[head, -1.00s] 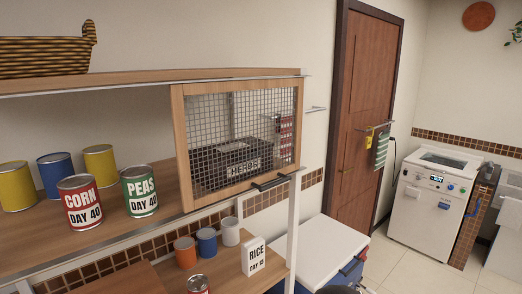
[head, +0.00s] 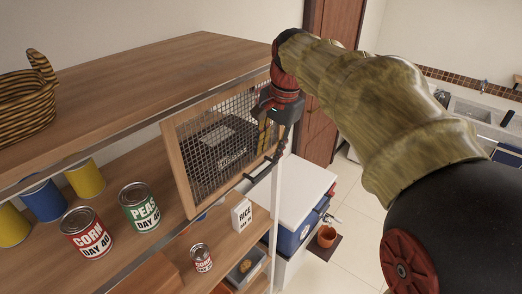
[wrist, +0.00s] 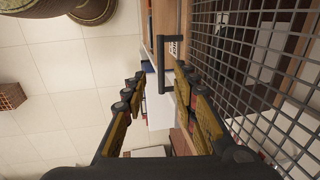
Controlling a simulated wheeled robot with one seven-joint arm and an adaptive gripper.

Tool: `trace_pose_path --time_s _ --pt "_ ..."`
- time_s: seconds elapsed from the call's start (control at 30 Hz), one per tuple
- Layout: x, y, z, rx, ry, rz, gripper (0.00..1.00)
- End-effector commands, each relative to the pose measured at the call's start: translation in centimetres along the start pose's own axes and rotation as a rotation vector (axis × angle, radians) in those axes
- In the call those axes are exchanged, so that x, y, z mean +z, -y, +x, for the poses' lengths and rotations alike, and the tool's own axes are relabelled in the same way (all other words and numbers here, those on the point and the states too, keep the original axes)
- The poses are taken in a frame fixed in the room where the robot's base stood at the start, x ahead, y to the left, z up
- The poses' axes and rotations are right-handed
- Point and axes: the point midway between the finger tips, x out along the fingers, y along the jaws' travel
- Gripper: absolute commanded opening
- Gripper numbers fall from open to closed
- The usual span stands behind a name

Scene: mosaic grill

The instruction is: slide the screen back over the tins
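The screen (head: 173,160) is a wood-framed wire mesh panel at the right end of the middle shelf, with a dark bar handle (head: 254,175) at its lower right. A dark box marked HERBS (head: 222,150) shows behind the mesh. The tins stand uncovered to the left: corn (head: 87,235), peas (head: 140,208), a blue tin (head: 44,200) and yellow tins (head: 85,179). My gripper (head: 264,135) is in front of the screen's right side, above the handle. In the wrist view my gripper (wrist: 157,82) is open, with the handle (wrist: 162,68) ahead near the right finger and the mesh close on the right.
A wicker basket (head: 28,105) sits on the top shelf. A rice box (head: 241,215) and a small corn tin (head: 201,258) stand on the lower shelf. A white-lidded cooler (head: 297,190) is right of the shelving. A metal post (head: 277,200) is near the handle.

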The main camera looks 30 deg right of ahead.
Motion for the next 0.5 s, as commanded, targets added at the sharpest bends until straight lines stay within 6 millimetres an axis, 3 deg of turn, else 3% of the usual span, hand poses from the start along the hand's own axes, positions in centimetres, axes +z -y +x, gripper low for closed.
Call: trace_pose_path --time_s 0.17,0.5 --pt "-0.3 0.1 0.5 0.004 0.006 0.019 0.29" --pt "-0.2 0.1 5.4 0.004 0.006 0.015 0.29"
